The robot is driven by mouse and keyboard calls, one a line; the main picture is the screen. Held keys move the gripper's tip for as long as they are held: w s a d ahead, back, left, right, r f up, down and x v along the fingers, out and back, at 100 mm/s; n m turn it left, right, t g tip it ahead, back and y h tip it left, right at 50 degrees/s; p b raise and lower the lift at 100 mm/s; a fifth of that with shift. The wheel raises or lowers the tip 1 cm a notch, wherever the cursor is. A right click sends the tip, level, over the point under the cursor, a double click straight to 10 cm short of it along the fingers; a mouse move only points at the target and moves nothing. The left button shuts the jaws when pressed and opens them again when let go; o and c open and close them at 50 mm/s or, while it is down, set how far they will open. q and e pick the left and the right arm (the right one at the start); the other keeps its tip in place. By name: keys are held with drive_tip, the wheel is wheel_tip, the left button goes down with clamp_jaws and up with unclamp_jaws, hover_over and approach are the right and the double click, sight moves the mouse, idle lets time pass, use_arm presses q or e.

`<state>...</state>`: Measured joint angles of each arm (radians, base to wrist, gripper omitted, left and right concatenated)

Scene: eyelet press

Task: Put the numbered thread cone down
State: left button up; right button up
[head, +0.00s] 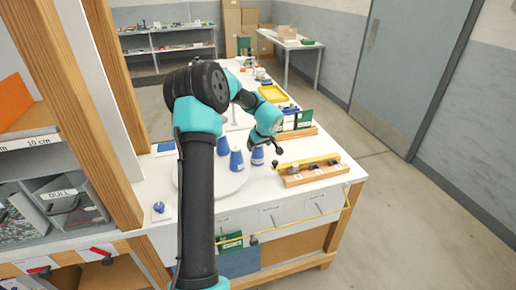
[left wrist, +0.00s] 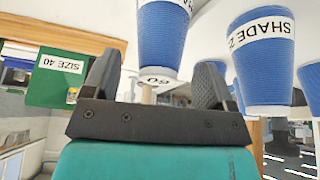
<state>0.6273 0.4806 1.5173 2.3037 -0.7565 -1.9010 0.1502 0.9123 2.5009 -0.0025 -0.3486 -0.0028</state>
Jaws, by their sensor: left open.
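Several blue thread cones with white labels stand on a round white plate (head: 238,186) in the head view. One blue cone (head: 257,157) is just below my left gripper (head: 267,147). In the left wrist view, a blue cone (left wrist: 163,32) lies just beyond the open jaws of the left gripper (left wrist: 158,92), with a white end marked with what looks like 60. A short pale peg shows between the fingers. Whether the fingers touch the cone is unclear. Another cone (left wrist: 262,62), labelled SHADE 2, is to the right. My right gripper is not in view.
A wooden block with knobs (head: 318,172) and a yellow strip are at the bench's right front. Green cards (head: 304,118) stand behind it, and a yellow tray (head: 273,93) lies farther back. A green SIZE 40 box (left wrist: 60,78) shows in the left wrist view.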

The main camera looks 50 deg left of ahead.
use_arm(q)
drive_tip(key=v, duration=0.9)
drive_tip(key=shift+d, duration=0.15)
idle(0.4)
